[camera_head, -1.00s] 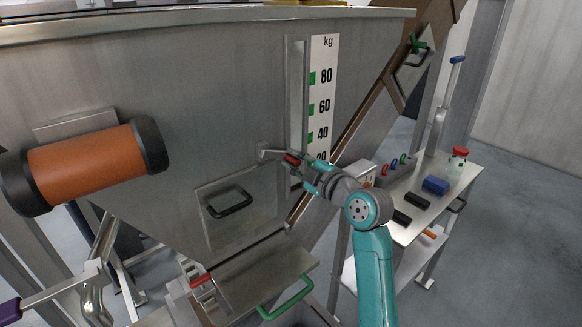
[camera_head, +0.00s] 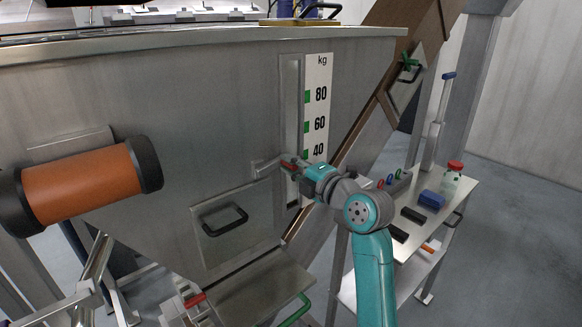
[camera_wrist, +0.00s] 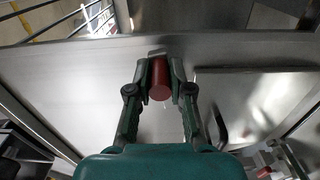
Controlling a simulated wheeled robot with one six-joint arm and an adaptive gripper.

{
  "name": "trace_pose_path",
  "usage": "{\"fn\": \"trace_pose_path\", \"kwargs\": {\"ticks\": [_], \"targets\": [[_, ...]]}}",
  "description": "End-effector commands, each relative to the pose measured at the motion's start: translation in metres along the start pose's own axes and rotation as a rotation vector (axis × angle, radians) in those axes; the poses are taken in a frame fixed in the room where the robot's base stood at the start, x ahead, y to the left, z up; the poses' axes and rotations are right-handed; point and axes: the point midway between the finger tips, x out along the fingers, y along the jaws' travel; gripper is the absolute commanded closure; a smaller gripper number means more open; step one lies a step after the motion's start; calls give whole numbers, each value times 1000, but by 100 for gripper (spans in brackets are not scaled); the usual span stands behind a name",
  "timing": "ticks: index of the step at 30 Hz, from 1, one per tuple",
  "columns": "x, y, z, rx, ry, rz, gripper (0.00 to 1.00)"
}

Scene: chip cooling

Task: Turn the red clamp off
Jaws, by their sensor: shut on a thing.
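The red clamp (camera_wrist: 160,79) shows in the wrist view as a red cylindrical handle end between my gripper's two fingertips. My gripper (camera_wrist: 160,75) is shut on it, with one finger on each side. In the head view the red clamp (camera_head: 287,162) is a small red piece beside a metal lever on the hopper wall, left of the scale, and my gripper (camera_head: 300,167) reaches it from the right. The fingers partly hide the clamp in the head view.
The steel hopper (camera_head: 200,110) carries an orange cylinder (camera_head: 80,184) at left and a hatch with a black handle (camera_head: 224,218) below the clamp. A weight scale (camera_head: 317,110) is close above my gripper. A side table (camera_head: 455,188) with several small items stands at right.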

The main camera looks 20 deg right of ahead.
Motion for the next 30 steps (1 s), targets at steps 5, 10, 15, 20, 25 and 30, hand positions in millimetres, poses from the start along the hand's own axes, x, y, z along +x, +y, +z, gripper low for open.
{"fn": "trace_pose_path", "kwargs": {"ticks": [5, 10, 15, 20, 25, 30], "targets": [[0, 1, -1, -6, 1, 1, 100], [0, 1, -1, -6, 1, 2, 100], [0, 1, -1, -6, 1, 2, 55], [0, 1, 0, -5, 1, 1, 55], [-2, 0, 0, -5, 0, 1, 55], [-17, 0, 0, -5, 0, 1, 55]]}}
